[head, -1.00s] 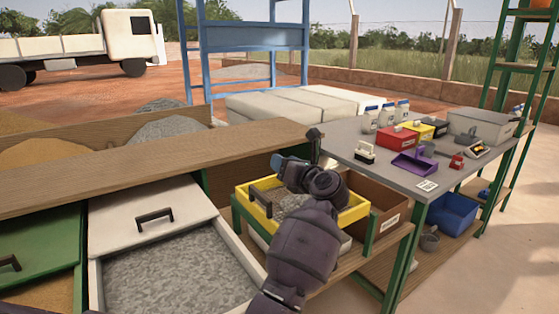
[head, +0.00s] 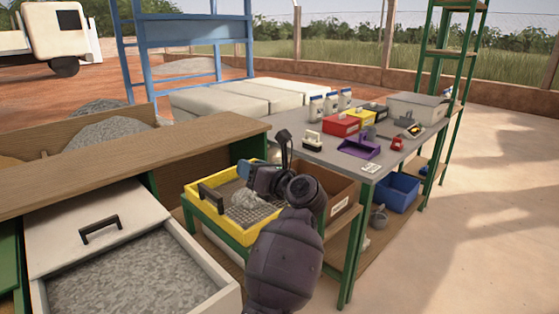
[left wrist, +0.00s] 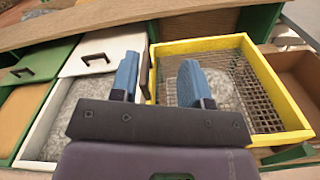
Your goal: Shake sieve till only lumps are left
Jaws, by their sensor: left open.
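The sieve (head: 200,216) is a yellow square frame with a wire mesh floor and a black handle (head: 211,198) on its left side. It sits on a green-legged stand. A grey heap (head: 250,198) lies on the mesh, with bare mesh around it; whether it is lumps or finer stuff I cannot tell. My left gripper (head: 258,178) is over the sieve, open and empty. In the left wrist view its blue fingers (left wrist: 158,78) spread either side of the handle's line of sight, and the sieve (left wrist: 276,88) fills the right. My right gripper is out of view.
A white drawer of grey gravel (head: 130,275) stands open at the left. A brown box (head: 341,188) adjoins the sieve's right side. A grey table (head: 335,160) behind holds boxes, bottles and a purple scoop (head: 358,147). Open floor lies to the right.

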